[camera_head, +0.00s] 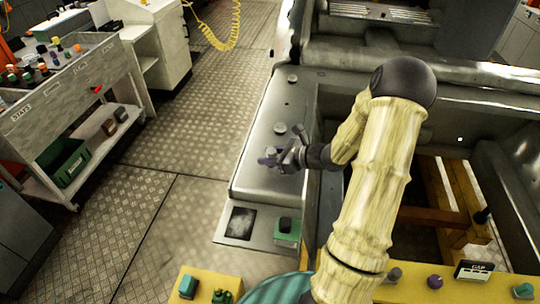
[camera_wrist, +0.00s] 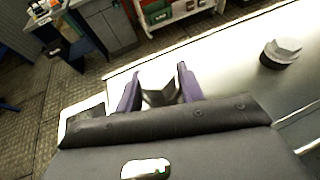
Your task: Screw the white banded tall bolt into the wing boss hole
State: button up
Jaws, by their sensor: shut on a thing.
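My gripper (camera_head: 272,159) is low over the grey metal wing (camera_head: 255,175) in the head view, near its front end. In the wrist view its two purple fingers (camera_wrist: 160,88) are shut on a grey, faceted bolt head (camera_wrist: 159,84), which I take as the tall bolt. Its shank and any white band are hidden. The boss hole under it is hidden too, so I cannot tell how deep the bolt sits.
Another bolt with a dark collar (camera_wrist: 281,54) stands on the wing at the right of the wrist view. A grey round head (camera_head: 280,128) and another (camera_head: 292,78) sit farther back. A parts cart (camera_head: 75,95) stands at the left, with open floor between.

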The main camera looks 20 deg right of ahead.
jog(key=o, duration=1.1)
jog(key=b+v, duration=0.3)
jog(key=v, duration=1.4)
jog(key=shift+s+d, duration=0.15)
